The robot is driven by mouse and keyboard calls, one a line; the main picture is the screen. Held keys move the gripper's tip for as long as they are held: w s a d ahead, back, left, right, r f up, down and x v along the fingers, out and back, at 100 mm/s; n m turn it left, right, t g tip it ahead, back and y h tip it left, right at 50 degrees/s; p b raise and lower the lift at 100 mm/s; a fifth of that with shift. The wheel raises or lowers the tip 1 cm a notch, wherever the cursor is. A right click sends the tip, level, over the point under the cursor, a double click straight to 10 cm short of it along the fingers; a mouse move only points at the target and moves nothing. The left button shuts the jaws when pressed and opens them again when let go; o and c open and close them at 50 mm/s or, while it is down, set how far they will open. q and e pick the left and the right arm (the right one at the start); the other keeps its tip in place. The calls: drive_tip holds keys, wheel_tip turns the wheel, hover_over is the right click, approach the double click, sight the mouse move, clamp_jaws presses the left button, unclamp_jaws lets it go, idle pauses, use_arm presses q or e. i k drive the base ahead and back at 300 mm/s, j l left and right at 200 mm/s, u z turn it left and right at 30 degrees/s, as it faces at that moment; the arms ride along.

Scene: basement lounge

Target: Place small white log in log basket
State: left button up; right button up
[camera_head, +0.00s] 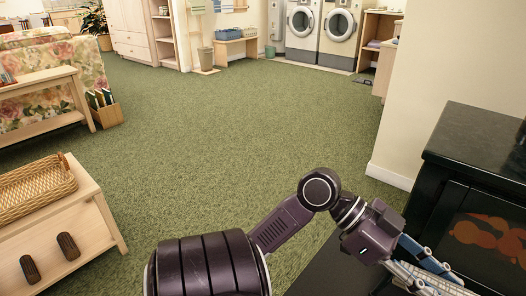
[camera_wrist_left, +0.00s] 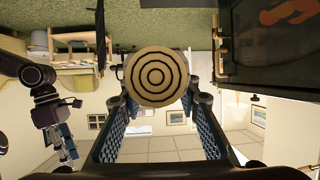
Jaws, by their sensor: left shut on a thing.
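The small log (camera_wrist_left: 155,76) fills the top middle of the left wrist view, its round pale end with dark rings facing me. My left gripper (camera_wrist_left: 160,103) is shut on it, with one dark fingertip at each side. In the head view my left gripper (camera_head: 428,272) is at the lower right, beside the black stove, and the log is hard to make out there. My right gripper (camera_wrist_left: 66,148) shows small at the left of the left wrist view; its opening is unclear. No basket holding logs shows clearly.
A black stove (camera_head: 483,142) with an orange glow stands close at the right, next to a wall corner. A shallow wicker basket (camera_head: 14,212) sits on a wooden cabinet (camera_head: 92,219) at the left. Open green carpet (camera_head: 240,125) lies between, with washing machines at the back.

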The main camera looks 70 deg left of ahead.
sight(21, 199)
drive_tip(key=u, duration=1.4)
drive_tip(key=j+u, duration=0.2)
drive_tip(key=u, duration=0.2)
drive_tip(key=i+j+u, duration=0.1)
drive_tip(key=u, duration=0.35)
drive_tip(key=i+j+u, duration=0.1)
drive_tip(key=u, duration=0.3)
drive_tip(key=i+j+u, duration=0.15)
drive_tip(key=u, duration=0.25)
drive_tip(key=i+j+u, duration=0.25)
drive_tip(key=i, duration=0.2)
drive_tip(key=i+j+u, duration=0.2)
drive_tip(key=i, duration=0.25)
drive_tip(key=j, duration=0.1)
